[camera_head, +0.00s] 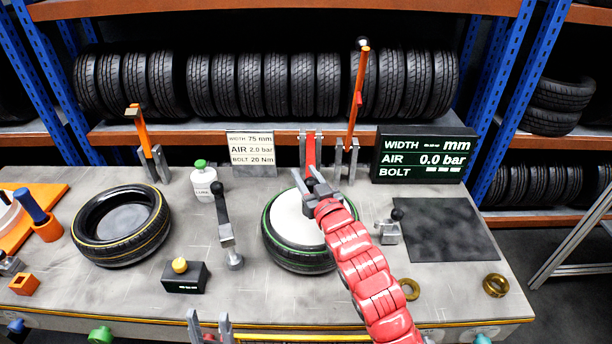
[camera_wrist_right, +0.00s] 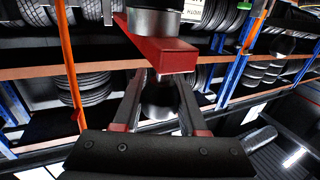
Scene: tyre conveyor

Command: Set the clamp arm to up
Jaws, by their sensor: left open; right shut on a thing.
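The red clamp arm (camera_head: 311,152) stands at the back of the green-ringed tyre (camera_head: 300,262), between grey brackets. My right gripper (camera_head: 318,190) reaches over that tyre to the arm's near end. In the right wrist view the red bar (camera_wrist_right: 160,45) crosses above my right gripper (camera_wrist_right: 157,98), whose fingers are shut on a dark cylindrical part below the bar. It looks like part of the clamp arm. The exact contact is partly hidden. My left gripper (camera_head: 210,328) is open and empty at the bottom edge of the head view.
Orange levers stand left (camera_head: 144,132) and right (camera_head: 357,92) of the clamp. A yellow-ringed tyre (camera_head: 155,240), white bottle (camera_head: 203,184), black-handled lever (camera_head: 226,228) and yellow-button box (camera_head: 184,277) stand left. A display (camera_head: 421,154) and dark mat (camera_head: 445,230) are right.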

